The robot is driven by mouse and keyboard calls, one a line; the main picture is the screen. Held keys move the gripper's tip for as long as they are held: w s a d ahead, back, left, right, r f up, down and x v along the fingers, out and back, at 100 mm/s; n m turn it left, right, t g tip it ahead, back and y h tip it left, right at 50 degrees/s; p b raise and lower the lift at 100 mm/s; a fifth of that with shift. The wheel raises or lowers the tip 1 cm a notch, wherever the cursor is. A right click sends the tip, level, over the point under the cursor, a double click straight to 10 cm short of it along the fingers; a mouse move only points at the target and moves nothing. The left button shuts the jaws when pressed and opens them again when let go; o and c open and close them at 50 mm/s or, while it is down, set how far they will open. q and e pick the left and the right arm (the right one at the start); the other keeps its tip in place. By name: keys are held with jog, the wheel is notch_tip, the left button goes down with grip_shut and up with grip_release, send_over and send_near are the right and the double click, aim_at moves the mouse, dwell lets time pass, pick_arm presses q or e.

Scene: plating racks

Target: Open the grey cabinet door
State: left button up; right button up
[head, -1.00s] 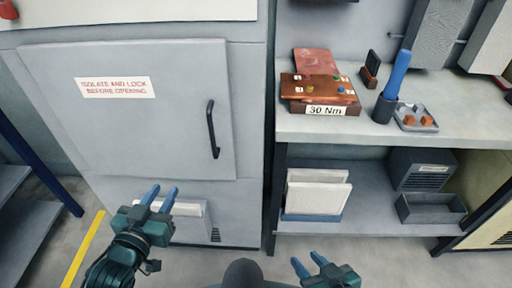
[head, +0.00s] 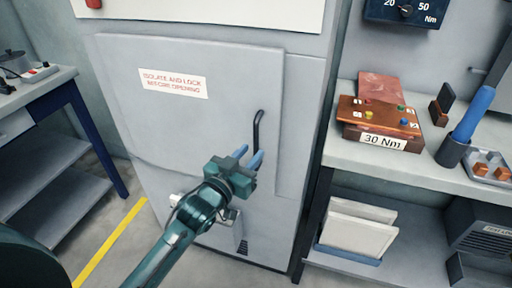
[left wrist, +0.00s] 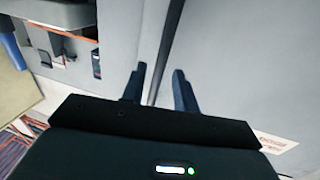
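The grey cabinet door (head: 190,125) is shut, with a red-lettered label (head: 173,83) on its upper part. Its black upright bar handle (head: 257,128) is near the door's right edge. My left gripper (head: 250,155) is at the lower end of the handle, its blue fingers pointing up toward the door and hiding that end. In the left wrist view the fingers (left wrist: 159,72) are apart, and the dark handle bar (left wrist: 168,50) runs between them; I cannot tell whether either finger touches it. My right gripper is out of the head view.
A workbench (head: 345,150) stands right of the cabinet, with a copper plate block (head: 380,118) and a blue-handled tool (head: 472,112) in a cup. White panels (head: 358,232) stand on its lower shelf. A blue-legged table (head: 50,92) is at the left. A yellow line (head: 110,243) marks the floor.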

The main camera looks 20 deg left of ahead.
aim_at(255, 149)
pick_arm(q)
jog(key=shift+x, duration=1.7)
grip_shut()
